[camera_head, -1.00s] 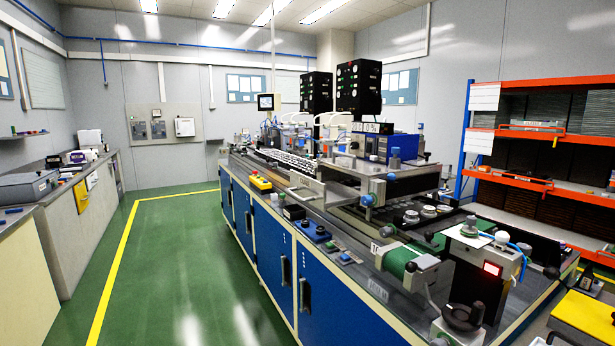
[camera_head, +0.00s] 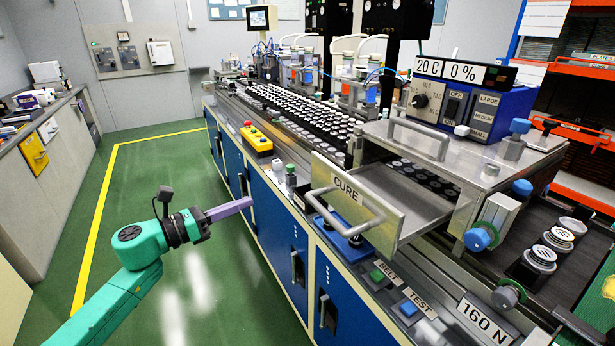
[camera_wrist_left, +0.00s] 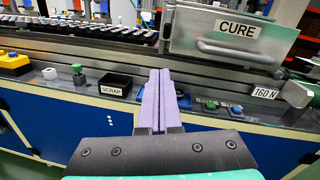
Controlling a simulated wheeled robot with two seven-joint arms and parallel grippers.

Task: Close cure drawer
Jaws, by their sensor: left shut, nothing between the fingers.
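The cure drawer is pulled out of the metal housing (camera_head: 420,135). Its upright front panel (camera_head: 385,222) carries a CURE label and a bar handle (camera_head: 345,212). The open drawer shows behind the panel. In the left wrist view the CURE panel (camera_wrist_left: 245,48) and handle stand ahead and to the right of my gripper. My left gripper (camera_head: 250,203) has purple fingers pressed together, empty, left of the drawer and apart from its handle. The closed fingers also show in the wrist view (camera_wrist_left: 158,75), pointing toward the bench. My right gripper is not in view.
A control box (camera_head: 465,95) showing 20 C and 0% sits on the housing. Below the drawer are buttons (camera_head: 377,275) marked BELT and TEST. A yellow button box (camera_head: 257,140) and a black SCRAP bin (camera_wrist_left: 115,82) stand on the bench. The green floor left is clear.

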